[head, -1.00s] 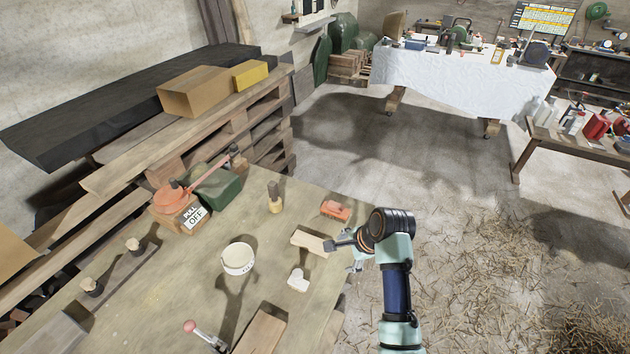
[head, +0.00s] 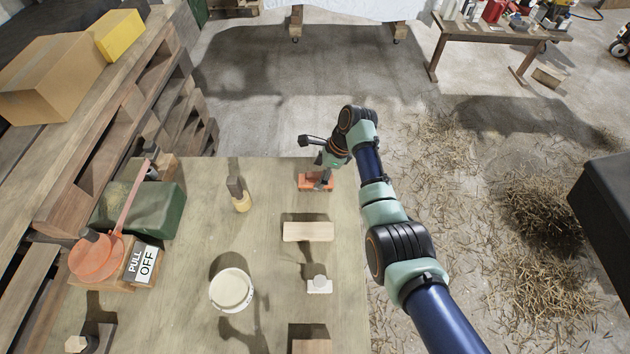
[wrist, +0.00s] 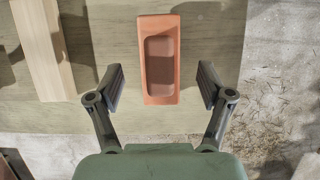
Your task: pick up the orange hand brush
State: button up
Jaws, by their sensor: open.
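The orange hand brush (head: 309,183) lies on the wooden table near its far right edge, partly covered by my gripper in the head view. In the wrist view the brush (wrist: 159,62) is a long orange block with a recessed top, lying lengthwise ahead of me. My gripper (wrist: 161,88) is open. Its two fingers stand left and right of the brush's near end, with a gap on both sides. In the head view my gripper (head: 322,180) is directly over the brush. I cannot tell the height between them.
A wooden block (head: 308,232) lies close to the brush, left of it in the wrist view. A white tub (head: 231,290), a wood-handled brush (head: 239,197) and a small white piece (head: 319,285) stand on the table (head: 350,300). Its edge is just right of the brush.

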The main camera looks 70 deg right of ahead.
aim_at(313, 180)
jog(key=b+x, duration=0.1)
jog(key=x, duration=0.3)
jog(key=shift+w+a+f, duration=0.15)
jog(key=shift+w+f, duration=0.05)
jog(key=shift+f, duration=0.05)
jog(key=shift+c, duration=0.2)
jog(key=c, duration=1.3)
